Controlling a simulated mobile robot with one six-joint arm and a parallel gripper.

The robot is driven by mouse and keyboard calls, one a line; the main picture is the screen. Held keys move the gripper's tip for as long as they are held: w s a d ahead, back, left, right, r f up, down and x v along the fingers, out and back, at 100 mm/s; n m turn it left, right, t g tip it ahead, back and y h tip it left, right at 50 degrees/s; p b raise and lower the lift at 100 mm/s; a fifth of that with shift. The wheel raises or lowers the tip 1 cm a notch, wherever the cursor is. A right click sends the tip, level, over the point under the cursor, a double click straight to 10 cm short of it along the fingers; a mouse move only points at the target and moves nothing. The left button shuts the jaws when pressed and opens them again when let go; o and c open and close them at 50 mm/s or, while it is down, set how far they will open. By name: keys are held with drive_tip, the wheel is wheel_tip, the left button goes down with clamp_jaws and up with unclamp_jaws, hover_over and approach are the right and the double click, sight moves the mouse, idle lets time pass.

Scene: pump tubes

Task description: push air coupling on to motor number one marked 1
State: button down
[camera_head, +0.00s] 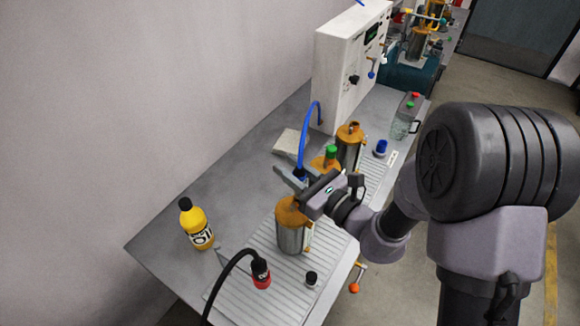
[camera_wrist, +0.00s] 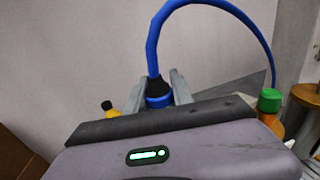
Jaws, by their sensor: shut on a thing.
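My gripper (camera_head: 291,177) is shut on the air coupling (camera_wrist: 158,100), which has a blue collar and a black neck. A blue hose (camera_head: 303,140) rises from the coupling and arcs over to the control box. The hose also shows in the wrist view (camera_wrist: 152,45). The coupling is held up above the bench, near the top of the nearer motor (camera_head: 292,236), a silver cylinder with an orange top. A second similar motor (camera_head: 350,150) stands farther back. I cannot read a number on either motor. My gripper partly covers the space between them.
A yellow bottle (camera_head: 196,228) stands at left. A red coupling (camera_head: 261,276) on a black hose and a small black cap (camera_head: 311,279) are in front. A green-capped orange bottle (camera_head: 331,153) is close behind my gripper. The white control box (camera_head: 342,65) stands at the back.

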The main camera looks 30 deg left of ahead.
drive_tip(key=shift+f+b, duration=1.25)
drive_tip(key=shift+f, duration=0.15)
drive_tip(key=c, duration=1)
unclamp_jaws()
drive_tip(key=shift+c, duration=0.2)
drive_tip(key=p+v, duration=0.1)
drive_tip(key=v, duration=1.6)
drive_tip(key=shift+d, duration=0.2)
drive_tip(key=shift+r, duration=0.1)
